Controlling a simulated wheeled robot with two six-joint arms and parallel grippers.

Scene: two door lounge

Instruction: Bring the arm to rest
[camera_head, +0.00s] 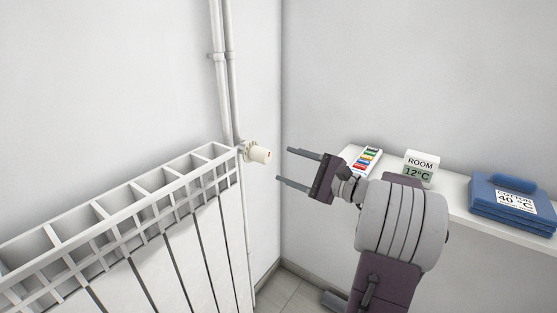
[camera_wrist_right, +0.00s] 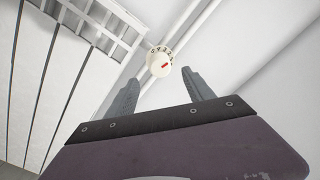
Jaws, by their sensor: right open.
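My right gripper (camera_head: 283,166) is open and empty, pointing left toward the cream radiator valve knob (camera_head: 260,155). A clear gap shows between its fingertips and the knob. In the right wrist view the same knob (camera_wrist_right: 159,62) lies beyond the two open fingers (camera_wrist_right: 160,85), roughly between them, with a red mark and dark markings on its face. My right arm reaches in from the lower right of the head view.
A white radiator (camera_head: 170,225) fills the left side, with pipes (camera_head: 228,75) rising behind the knob. On the right, a white shelf (camera_head: 462,205) holds a colour-striped card (camera_head: 367,160), a room display reading 12°C (camera_head: 420,168) and a folded blue cloth labelled cotton 40°C (camera_head: 500,195).

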